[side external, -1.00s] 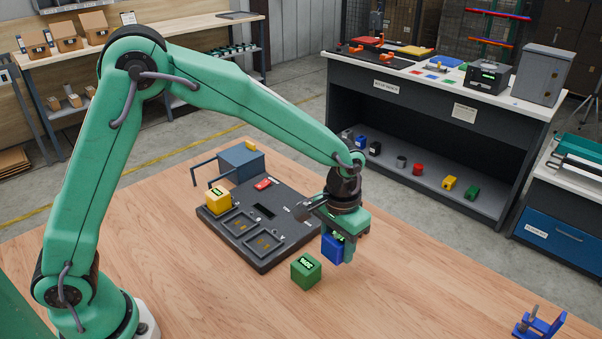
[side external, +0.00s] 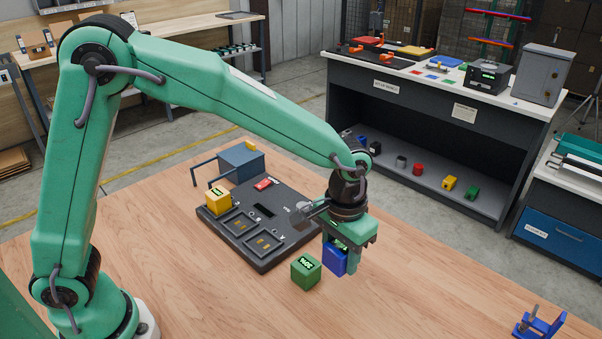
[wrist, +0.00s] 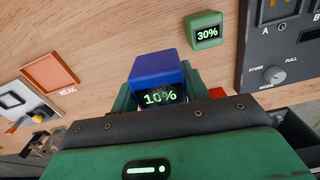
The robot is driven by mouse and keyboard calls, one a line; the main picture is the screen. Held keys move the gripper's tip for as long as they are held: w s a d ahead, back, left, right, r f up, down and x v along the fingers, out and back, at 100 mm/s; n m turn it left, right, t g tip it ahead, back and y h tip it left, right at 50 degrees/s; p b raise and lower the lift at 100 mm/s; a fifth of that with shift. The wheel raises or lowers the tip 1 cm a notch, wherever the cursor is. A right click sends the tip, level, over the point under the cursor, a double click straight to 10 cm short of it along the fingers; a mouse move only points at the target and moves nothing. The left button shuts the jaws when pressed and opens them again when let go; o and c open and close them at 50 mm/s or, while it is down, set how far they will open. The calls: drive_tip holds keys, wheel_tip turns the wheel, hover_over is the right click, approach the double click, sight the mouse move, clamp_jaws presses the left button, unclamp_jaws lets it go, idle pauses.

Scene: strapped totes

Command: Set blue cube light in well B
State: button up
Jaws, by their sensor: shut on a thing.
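The blue cube (side external: 333,260) is between the fingers of my gripper (side external: 340,256), which is shut on it. In the wrist view the blue cube (wrist: 157,72) shows a green "10%" on its display. It is low over the wooden table, right of the board; I cannot tell whether it touches the table. The dark board (side external: 262,262) has two square wells with gold contacts near its front-left side. Letters A and part of B show at the upper right in the wrist view, but which well is B is not clear in the side view.
A green cube (side external: 306,271) reading 30% in the wrist view (wrist: 205,30) stands just left of the blue cube. A yellow cube (side external: 218,200) sits at the board's left corner. An orange square marked WEAK (wrist: 50,72) lies left in the wrist view. The front table is mostly clear.

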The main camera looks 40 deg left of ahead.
drive_tip(key=shift+w+a, duration=0.2)
drive_tip(key=shift+a, duration=0.4)
drive_tip(key=w+a, duration=0.2)
drive_tip(key=a, duration=1.1)
drive_tip(key=n, duration=0.1)
hover_over(240, 225)
drive_tip(key=f, duration=0.1)
drive_tip(key=shift+f, duration=0.2)
drive_tip(key=shift+f, duration=1.55)
drive_tip(key=shift+f, duration=1.55)
idle(0.3)
drive_tip(key=o, duration=1.6)
